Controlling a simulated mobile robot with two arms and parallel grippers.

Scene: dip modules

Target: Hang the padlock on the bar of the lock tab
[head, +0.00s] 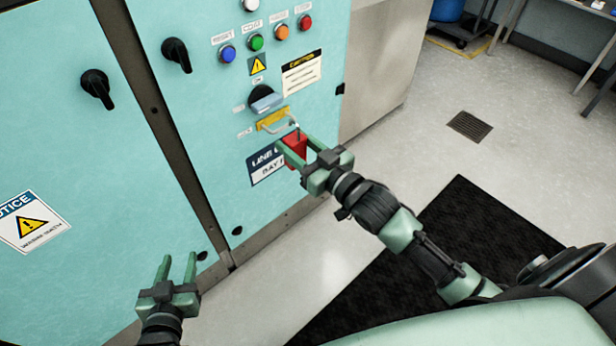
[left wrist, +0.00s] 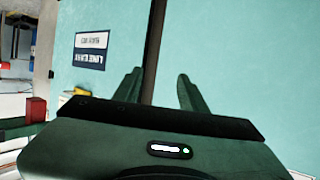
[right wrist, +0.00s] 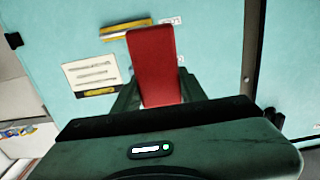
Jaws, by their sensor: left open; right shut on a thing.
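My right gripper (head: 297,152) is shut on the red padlock (head: 295,147) and holds it close in front of the teal cabinet, just below the yellow lock tab (head: 272,118). The padlock's red body fills the middle of the right wrist view (right wrist: 152,65). A pale metal bar (head: 291,118) shows beside the tab, near the top of the padlock. I cannot tell whether the padlock's shackle is around the bar or apart from it. The lock tab also shows in the right wrist view (right wrist: 126,29). My left gripper (head: 176,268) is open and empty, low in front of the cabinet.
Above the tab are a dark rotary switch with a grey-blue handle (head: 265,102) and several coloured buttons (head: 256,42). Black handles (head: 97,88) stick out at the left. A blue-and-white label (head: 262,166) sits behind the padlock. Floor at the right is open, with a black mat (head: 450,235).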

